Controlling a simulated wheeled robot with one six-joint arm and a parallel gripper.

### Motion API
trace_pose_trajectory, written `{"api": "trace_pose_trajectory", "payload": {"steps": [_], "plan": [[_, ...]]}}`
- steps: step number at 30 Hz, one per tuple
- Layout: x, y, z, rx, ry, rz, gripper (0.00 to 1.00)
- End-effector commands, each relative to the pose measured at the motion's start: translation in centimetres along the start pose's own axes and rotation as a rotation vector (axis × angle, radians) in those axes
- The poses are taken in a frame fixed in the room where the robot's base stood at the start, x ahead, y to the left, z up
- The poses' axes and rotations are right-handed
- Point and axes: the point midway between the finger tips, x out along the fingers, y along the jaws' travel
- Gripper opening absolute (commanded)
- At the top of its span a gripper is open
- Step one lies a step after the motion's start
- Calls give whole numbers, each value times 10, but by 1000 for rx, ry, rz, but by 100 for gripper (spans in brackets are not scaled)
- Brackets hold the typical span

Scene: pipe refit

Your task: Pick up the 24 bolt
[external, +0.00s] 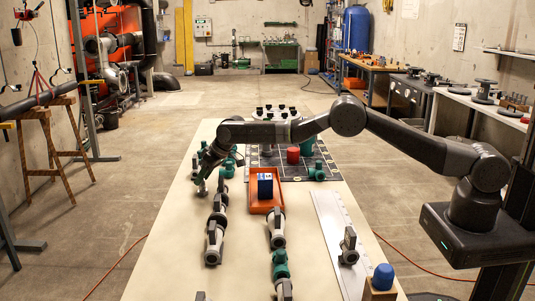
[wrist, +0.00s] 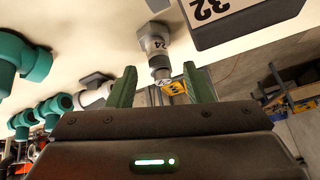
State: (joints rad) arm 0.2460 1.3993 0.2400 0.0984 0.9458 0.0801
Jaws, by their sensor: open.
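The 24 bolt (wrist: 152,37), a grey piece with a "24" label, shows in the wrist view just beyond and between the two green fingers. Its narrower end points down the picture into the gap between them. My gripper (wrist: 160,78) is open, with one finger on each side of that end; I see no clear contact. In the external view my gripper (external: 204,174) is low over the left side of the table, above a small grey piece; the label is too small to read there.
A dark block marked "32" (wrist: 225,18) is close to the bolt in the wrist view. Teal fittings (wrist: 32,64) lie at its left.

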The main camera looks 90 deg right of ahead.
Motion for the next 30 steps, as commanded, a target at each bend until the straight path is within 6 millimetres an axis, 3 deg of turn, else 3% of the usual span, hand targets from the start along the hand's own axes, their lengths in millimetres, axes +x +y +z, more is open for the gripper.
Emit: {"api": "trace_pose_trajectory", "payload": {"steps": [1,8,19,30], "plan": [[0,0,0,0,0,0,46],[0,0,0,0,0,0,1],[-6,-1,-4,0,2,-1,0],[-65,-11,-41,1,5,-1,0]]}}
